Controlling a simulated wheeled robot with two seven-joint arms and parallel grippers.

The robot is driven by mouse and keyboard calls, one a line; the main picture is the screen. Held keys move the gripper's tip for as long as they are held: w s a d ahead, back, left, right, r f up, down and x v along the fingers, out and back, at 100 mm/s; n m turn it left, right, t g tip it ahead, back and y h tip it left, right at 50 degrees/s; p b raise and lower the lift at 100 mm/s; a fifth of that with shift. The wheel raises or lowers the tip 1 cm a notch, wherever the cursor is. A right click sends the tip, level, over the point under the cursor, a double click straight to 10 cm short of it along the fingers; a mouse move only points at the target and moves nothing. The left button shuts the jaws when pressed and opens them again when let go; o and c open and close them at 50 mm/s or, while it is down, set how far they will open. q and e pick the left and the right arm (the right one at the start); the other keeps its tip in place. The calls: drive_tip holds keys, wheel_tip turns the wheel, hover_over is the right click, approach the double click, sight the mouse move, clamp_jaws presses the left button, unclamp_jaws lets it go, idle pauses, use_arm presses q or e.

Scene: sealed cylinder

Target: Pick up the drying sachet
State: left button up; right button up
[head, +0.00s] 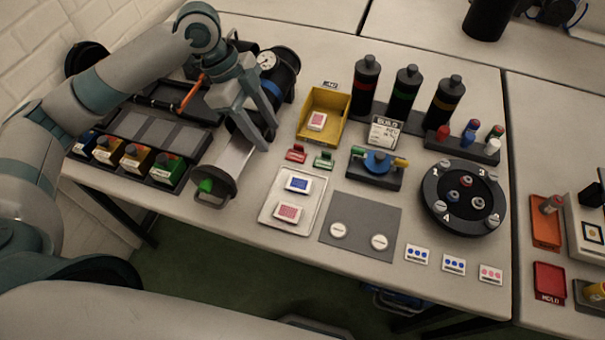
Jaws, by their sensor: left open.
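Several small white sachets show. One with a blue patch (298,184) and one with a red patch (288,212) lie on a white tray (266,213). Another red-patched sachet (317,121) lies in a yellow bin (334,101). I cannot tell from the picture which one the task means. My left gripper (269,138) is open and points down, above and left of the tray, beside the open end of a dark cylinder with a gauge (285,70). Its fingers hold nothing that I can see and are apart from the sachets. My right gripper is out of view.
Red (296,153) and green (324,160) clips lie near the bin. A blue valve (377,163), grey mat (360,215), round carousel (464,197) and black bottles (404,95) stand to the right.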

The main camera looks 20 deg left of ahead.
use_arm(q)
drive_tip(key=p, duration=0.3)
approach(301, 184)
drive_tip(key=shift+w+f, duration=0.1)
drive_tip(key=shift+f, duration=0.7)
drive_tip(key=shift+d+f, duration=0.2)
drive_tip(key=shift+f, duration=0.3)
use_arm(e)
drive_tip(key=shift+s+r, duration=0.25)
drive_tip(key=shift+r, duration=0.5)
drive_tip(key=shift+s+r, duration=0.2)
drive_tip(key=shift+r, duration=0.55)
use_arm(q)
drive_tip(key=shift+d+f+p, duration=0.35)
drive_tip(key=shift+d+p, duration=0.05)
drive_tip(key=shift+p, duration=0.1)
drive_tip(key=p+x, duration=0.1)
drive_tip(key=x, duration=0.2)
drive_tip(key=shift+d, duration=0.15)
drive_tip(key=shift+d+f, duration=0.15)
drive_tip(key=shift+f, duration=0.35)
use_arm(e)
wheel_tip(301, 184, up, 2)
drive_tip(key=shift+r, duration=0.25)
